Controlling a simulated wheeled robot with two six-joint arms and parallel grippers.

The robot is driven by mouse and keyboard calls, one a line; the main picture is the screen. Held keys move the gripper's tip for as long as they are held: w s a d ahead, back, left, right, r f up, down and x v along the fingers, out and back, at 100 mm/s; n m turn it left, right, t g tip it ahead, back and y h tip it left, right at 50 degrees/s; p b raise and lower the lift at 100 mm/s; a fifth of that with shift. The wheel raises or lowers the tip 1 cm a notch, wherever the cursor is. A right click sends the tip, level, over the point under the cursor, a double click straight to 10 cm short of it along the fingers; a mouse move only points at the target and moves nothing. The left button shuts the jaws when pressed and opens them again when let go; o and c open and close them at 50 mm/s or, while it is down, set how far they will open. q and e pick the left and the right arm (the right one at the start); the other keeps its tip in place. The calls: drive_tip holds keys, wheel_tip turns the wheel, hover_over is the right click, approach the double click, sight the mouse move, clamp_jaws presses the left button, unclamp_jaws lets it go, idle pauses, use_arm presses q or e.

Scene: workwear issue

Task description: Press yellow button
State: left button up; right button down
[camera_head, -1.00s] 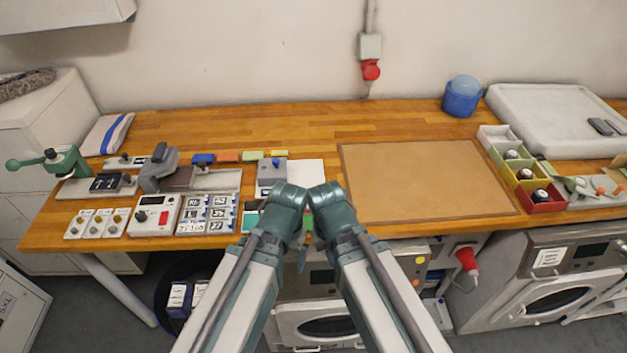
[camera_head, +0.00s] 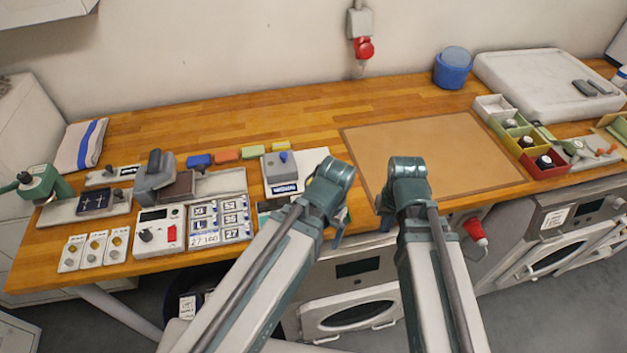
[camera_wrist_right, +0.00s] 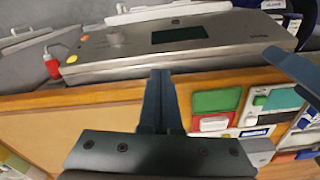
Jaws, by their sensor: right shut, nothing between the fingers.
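A yellow button (camera_wrist_right: 70,59) sits at the end of a grey machine panel (camera_wrist_right: 190,52) in the right wrist view, beside an orange button (camera_wrist_right: 85,38). In the head view the arms hide these buttons. My right gripper (camera_wrist_right: 158,100) is shut and empty, pointing toward the panel, with the yellow button to its left in the wrist view. The right gripper (camera_head: 385,217) also shows in the head view at the table's front edge, partly hidden by its wrist. My left gripper (camera_head: 341,230) hangs near the same edge; its jaws cannot be made out.
The wooden table (camera_head: 235,112) holds devices at left, a brown mat (camera_head: 435,155) and coloured bins (camera_head: 545,163) at right. A machine with a round door (camera_head: 355,312) stands below the front edge. A red plug (camera_wrist_right: 54,67) is near the panel's end.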

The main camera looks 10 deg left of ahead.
use_arm(q)
drive_tip(key=shift+f, duration=0.3)
use_arm(e)
drive_tip(key=w+a+r+t+y, duration=0.2)
drive_tip(key=w+a+r+y, duration=0.1)
drive_tip(key=w+a, duration=0.5)
drive_tip(key=w+a+r+t+y, duration=0.2)
drive_tip(key=w+a, duration=0.6)
drive_tip(key=a, duration=0.6)
drive_tip(key=r+y, duration=0.1)
drive_tip(key=y, duration=0.1)
drive_tip(key=shift+n+y, duration=0.3)
use_arm(q)
drive_tip(key=shift+f+b, duration=0.1)
drive_tip(key=shift+b, duration=0.2)
wheel_tip(320, 180, down, 9)
drive_tip(key=b, duration=0.8)
drive_tip(key=shift+b, duration=0.35)
use_arm(e)
wheel_tip(320, 180, down, 9)
drive_tip(key=shift+r, duration=0.1)
use_arm(q)
drive_tip(key=shift+f+b, duration=0.2)
drive_tip(key=shift+b, duration=0.15)
use_arm(e)
drive_tip(key=shift+f, duration=0.4)
